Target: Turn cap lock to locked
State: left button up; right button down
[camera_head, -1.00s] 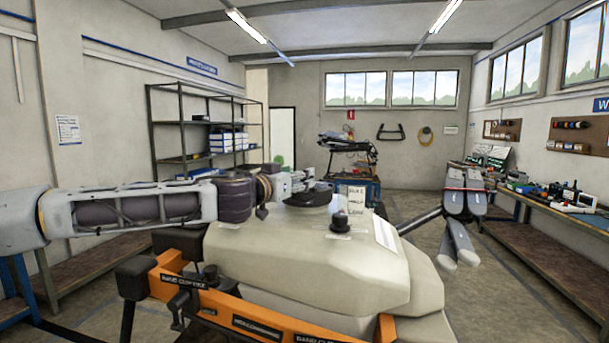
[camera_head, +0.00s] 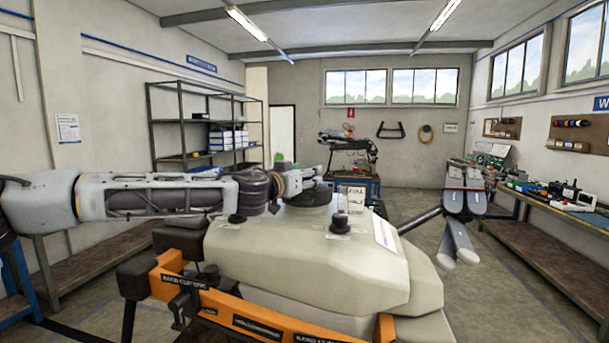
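The spray drone's pale tank (camera_head: 300,255) fills the lower middle of the view. A dark round cap (camera_head: 308,197) sits on top of the tank toward the back. My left arm comes in from the left, and its gripper (camera_head: 318,180) is at the cap, just above or against its upper rim. The fingers are small and partly overlap the cap, so I cannot tell whether they are open, shut or touching it. The cap's lock marking cannot be read. A smaller black knob (camera_head: 339,223) stands on the tank nearer to me. My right gripper is not in view.
A small sign (camera_head: 353,197) stands behind the knob. An orange frame bar (camera_head: 240,310) crosses the tank's front. Folded grey drone arms (camera_head: 462,205) are to the right. A workbench (camera_head: 545,200) runs along the right wall, and a metal shelf (camera_head: 200,130) stands at the back left.

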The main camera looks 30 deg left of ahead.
pick_arm(q)
jog(key=c, duration=1)
jog(key=shift+a+m+h, duration=0.15)
jog(key=shift+m+h, duration=0.65)
jog(key=shift+h, duration=0.4)
jog(key=shift+c, duration=0.2)
jog(key=shift+a+m+g+h, duration=0.1)
jog(key=shift+m+g+h, duration=0.4)
jog(key=shift+m+h, duration=0.5)
jog(key=shift+w+a+m+g+h+p, duration=0.1)
jog(key=shift+m+g+h+p, duration=0.75)
jog(key=shift+h, duration=0.65)
jog(key=shift+w+a+m+g+h+p, duration=0.1)
jog(key=shift+m+g+h+p, duration=0.5)
jog(key=shift+m+h, duration=0.65)
jog(key=shift+w+m+g+h+p, duration=0.1)
jog(key=shift+m+g+h+p, duration=0.5)
jog(key=shift+m+g+h, duration=0.8)
jog(key=shift+w+a+m+g+h, duration=0.1)
jog(key=shift+m+g+h, duration=0.8)
jog(key=shift+g+h, duration=0.7)
jog(key=shift+g+y, duration=0.25)
jog(key=shift+g, duration=0.1)
jog(key=shift+w+m+g+h+p, duration=0.15)
jog(key=shift+m+g+h, duration=0.25)
jog(key=shift+m+g, duration=1.1)
jog(key=shift+w+m+g+h+p, duration=0.15)
jog(key=shift+m+g+h, duration=0.25)
jog(key=shift+m+g, duration=1.05)
